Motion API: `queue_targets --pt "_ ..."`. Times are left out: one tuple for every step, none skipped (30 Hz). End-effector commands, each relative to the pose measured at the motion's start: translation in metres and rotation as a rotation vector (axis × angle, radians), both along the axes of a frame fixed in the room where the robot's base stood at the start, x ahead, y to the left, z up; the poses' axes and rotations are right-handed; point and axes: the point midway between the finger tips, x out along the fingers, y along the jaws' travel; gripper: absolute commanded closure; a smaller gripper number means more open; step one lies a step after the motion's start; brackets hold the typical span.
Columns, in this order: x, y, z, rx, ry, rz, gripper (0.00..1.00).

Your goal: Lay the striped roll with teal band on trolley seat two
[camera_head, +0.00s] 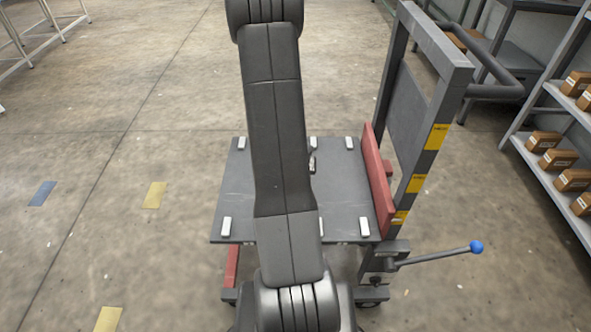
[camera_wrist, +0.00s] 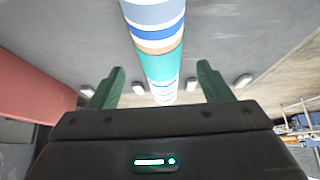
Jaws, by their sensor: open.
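The striped roll with the teal band (camera_wrist: 161,64) shows in the wrist view, with white, blue, tan and grey-blue stripes. It runs from the top edge down between the two green fingers of my gripper (camera_wrist: 160,68). My gripper is open, with a gap on each side of the roll. The roll is hidden behind my arm in the head view. The trolley (camera_head: 340,220) has a dark deck with small white seat blocks, such as one at the front right (camera_head: 363,226). I cannot tell which seat is two, or whether the roll touches the deck.
A red board (camera_head: 377,180) and a grey upright frame (camera_head: 455,75) with yellow labels edge the trolley's right side. A lever with a blue knob (camera_head: 476,247) sticks out right. Shelves with brown boxes (camera_head: 573,180) stand far right.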

Motion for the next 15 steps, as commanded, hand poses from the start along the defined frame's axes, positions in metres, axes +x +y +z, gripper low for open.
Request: queue_targets --pt "-0.007 0.0 0.017 0.001 -0.002 0.001 0.28" --pt "-0.01 0.0 0.023 0.001 -0.001 0.0 0.28" --pt "-0.015 0.0 0.03 0.001 -0.001 -0.001 0.28" --pt "-0.018 0.0 0.035 0.001 -0.001 0.0 0.28" --pt "-0.021 0.0 0.039 0.001 -0.001 0.001 0.28" --pt "-0.025 0.0 0.044 0.0 0.0 0.0 0.28" --pt "-0.027 0.0 0.048 -0.001 -0.001 0.001 0.28" --pt "-0.029 0.0 0.05 0.0 -0.001 0.0 0.28" --pt "-0.032 0.0 0.054 0.0 0.0 0.0 0.28" --pt "-0.034 0.0 0.055 0.001 0.0 -0.001 0.28" --pt "-0.035 0.0 0.057 0.001 0.0 -0.001 0.28" --pt "-0.037 0.0 0.058 0.001 0.0 -0.001 0.28" --pt "-0.037 0.0 0.059 0.001 0.0 -0.001 0.28" --pt "-0.038 0.0 0.06 0.001 0.0 -0.001 0.28" --pt "-0.038 0.0 0.06 0.001 0.0 -0.001 0.28"
